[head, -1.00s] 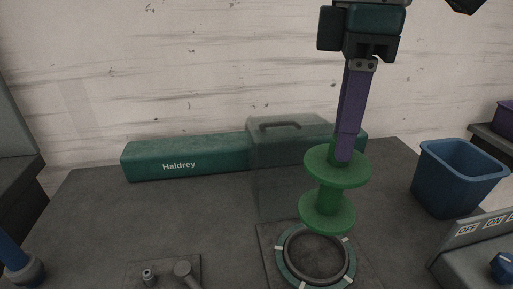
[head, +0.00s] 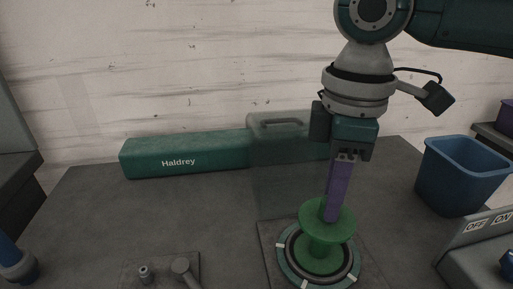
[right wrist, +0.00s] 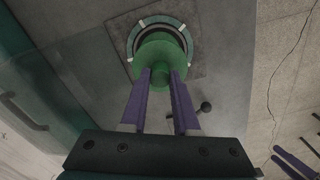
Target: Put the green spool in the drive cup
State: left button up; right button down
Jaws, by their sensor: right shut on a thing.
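The green spool (head: 327,223) stands roughly upright over the drive cup (head: 288,268), a round ring with white marks on a square plate. Its lower flange shows within the ring in the head view; I cannot tell whether it rests on the cup's floor. My right gripper (head: 333,212) comes from above, its purple fingers shut on the upper part of the spool. In the right wrist view the gripper (right wrist: 162,78) holds the spool (right wrist: 160,52), which hides part of the cup (right wrist: 136,33). My left gripper (right wrist: 292,164) shows at that view's lower right corner, its two purple fingers apart.
Behind the cup are a translucent cover (head: 280,165) with a handle and a long green housing (head: 185,155). A lever (head: 183,268) and a small post stand front left. A blue bin (head: 460,180) and a switch box (head: 480,260) are at right.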

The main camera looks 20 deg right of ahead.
jog(key=c, duration=0.7)
grip_release()
jog(key=shift+f, duration=0.1)
jog(key=shift+o, duration=0.2)
notch_tip(320, 180, up, 12)
jog(key=p, duration=0.2)
jog(key=s+a+f+m+t+y, duration=0.25)
jog(key=s+a+f, duration=0.45)
jog(key=a+f, duration=0.45)
jog(key=s+d+f+m+t+h, duration=0.1)
jog(key=s+d+f+m+h, duration=0.1)
jog(key=s+d+m, duration=0.4)
jog(key=s+d, duration=0.2)
jog(key=s, duration=0.1)
jog(key=shift+d+f, duration=0.2)
